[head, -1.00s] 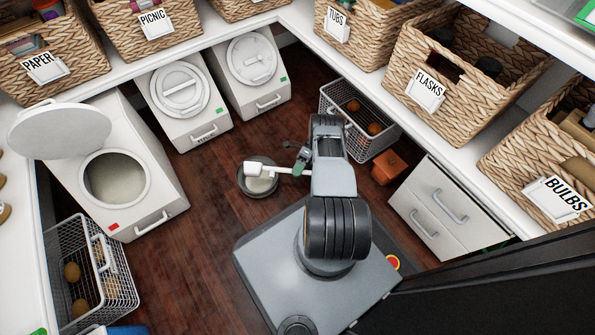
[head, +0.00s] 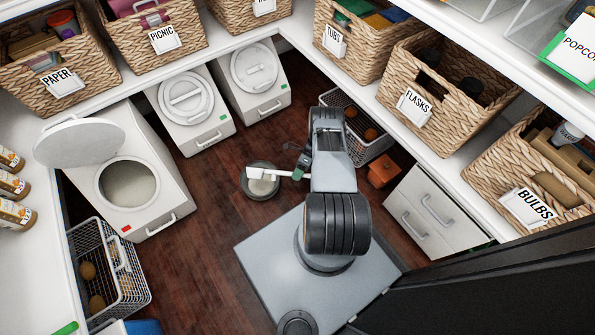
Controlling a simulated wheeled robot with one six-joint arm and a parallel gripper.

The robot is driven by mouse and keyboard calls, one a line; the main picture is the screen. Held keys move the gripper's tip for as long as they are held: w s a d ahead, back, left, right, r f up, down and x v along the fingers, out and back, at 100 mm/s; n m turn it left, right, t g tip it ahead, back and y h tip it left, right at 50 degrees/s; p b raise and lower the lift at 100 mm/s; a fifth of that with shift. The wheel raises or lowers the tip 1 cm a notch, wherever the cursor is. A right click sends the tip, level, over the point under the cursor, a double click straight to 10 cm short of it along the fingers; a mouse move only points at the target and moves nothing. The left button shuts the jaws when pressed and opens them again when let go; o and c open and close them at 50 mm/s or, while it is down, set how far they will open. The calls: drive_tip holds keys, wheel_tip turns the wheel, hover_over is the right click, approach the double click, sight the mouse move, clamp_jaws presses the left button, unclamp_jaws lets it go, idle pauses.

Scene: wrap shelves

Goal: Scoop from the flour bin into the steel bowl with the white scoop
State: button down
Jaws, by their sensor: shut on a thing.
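The flour bin (head: 160,195) is a white bin at the left with its round lid (head: 80,143) swung open. Pale flour (head: 130,185) shows inside its round mouth. The steel bowl (head: 259,193) stands low near the middle, in front of my arm, with something pale in it. My gripper (head: 299,172) is shut on the white scoop (head: 262,174), whose head is over the bowl. I cannot tell whether the scoop touches the bowl or what it holds.
Two closed white bins (head: 189,108) (head: 252,80) stand at the back. Wire baskets stand at the lower left (head: 107,270) and right of my arm (head: 372,150). A white drawer unit (head: 432,212) and orange box (head: 382,170) are at the right. Dark wooden floor (head: 210,235) is clear between.

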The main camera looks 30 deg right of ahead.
wheel_tip(320, 180, up, 3)
drive_tip(key=n+t+h+p, duration=0.1)
drive_tip(key=t+h+p, duration=0.3)
drive_tip(key=p, duration=0.7)
drive_tip(key=shift+s, duration=0.1)
drive_tip(key=r+n+t+h+p, duration=0.1)
drive_tip(key=t+h+p, duration=0.1)
drive_tip(key=p, duration=0.8)
drive_tip(key=shift+r+t+h, duration=0.15)
drive_tip(key=shift+t+h, duration=0.15)
drive_tip(key=shift+t, duration=0.1)
drive_tip(key=shift+r+t+h+p, duration=0.15)
drive_tip(key=shift+t+h+p, duration=0.2)
drive_tip(key=shift+p, duration=0.6)
drive_tip(key=shift+n+t+h, duration=0.3)
drive_tip(key=shift+t+h, duration=0.15)
